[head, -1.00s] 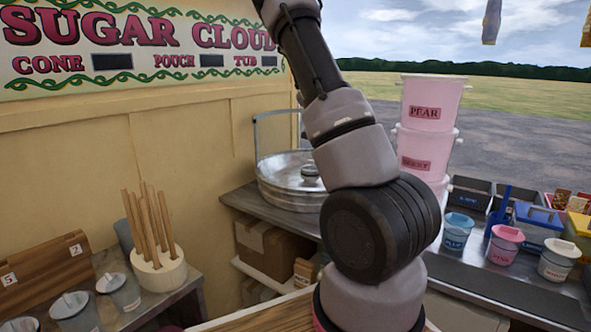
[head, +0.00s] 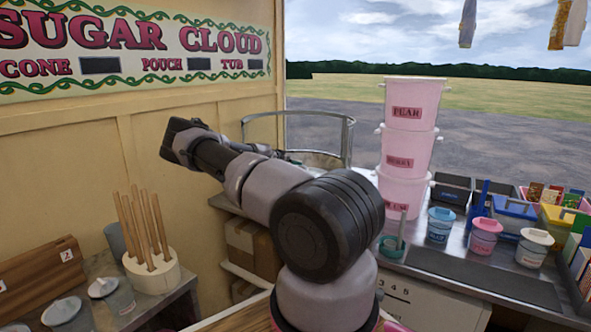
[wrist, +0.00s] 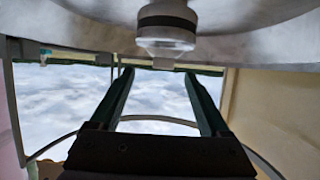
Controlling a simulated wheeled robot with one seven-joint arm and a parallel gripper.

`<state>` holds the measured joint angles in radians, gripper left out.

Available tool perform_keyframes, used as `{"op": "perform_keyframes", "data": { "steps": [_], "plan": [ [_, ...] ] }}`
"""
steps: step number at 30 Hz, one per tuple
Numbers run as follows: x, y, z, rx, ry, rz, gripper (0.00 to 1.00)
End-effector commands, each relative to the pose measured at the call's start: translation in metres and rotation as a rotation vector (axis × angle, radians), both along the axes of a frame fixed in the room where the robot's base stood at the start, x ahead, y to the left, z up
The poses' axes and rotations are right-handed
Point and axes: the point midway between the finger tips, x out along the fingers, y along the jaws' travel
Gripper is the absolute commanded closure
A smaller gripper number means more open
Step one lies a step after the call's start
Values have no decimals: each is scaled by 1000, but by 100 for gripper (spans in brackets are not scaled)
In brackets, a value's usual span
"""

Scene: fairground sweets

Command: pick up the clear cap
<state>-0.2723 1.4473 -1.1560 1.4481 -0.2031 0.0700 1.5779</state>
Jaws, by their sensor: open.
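In the wrist view, a small cylinder with a dark band hangs from the top of the picture against the metal bowl (wrist: 260,45). Its pale, see-through end looks like the clear cap (wrist: 165,46). My gripper (wrist: 160,74) shows below it in that view, with two dark green fingers spread apart and nothing between them. The fingertips point towards the cap's side of the picture and appear apart from it.
A metal hoop (head: 348,135) rises around the bowl. Pink tubs (head: 407,150) stand stacked to its right, close to my arm. A small green pot (head: 391,248), a blue bucket (head: 440,226) and a pink bucket (head: 484,238) stand on the right counter. Wooden sticks (head: 157,222) stand in a round holder at left.

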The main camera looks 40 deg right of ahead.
Motion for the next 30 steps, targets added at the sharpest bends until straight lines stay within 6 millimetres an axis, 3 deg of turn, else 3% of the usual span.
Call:
{"op": "perform_keyframes", "data": {
  "steps": [18, 27, 28, 30],
  "plan": [
    [32, -61, -27, 2, 1, 0, 20],
    [35, -66, -29, 2, 1, 0, 20],
    [35, -66, -29, 2, 1, 0, 24],
    [35, -66, -29, 2, 1, 0, 51]
  ]
}}
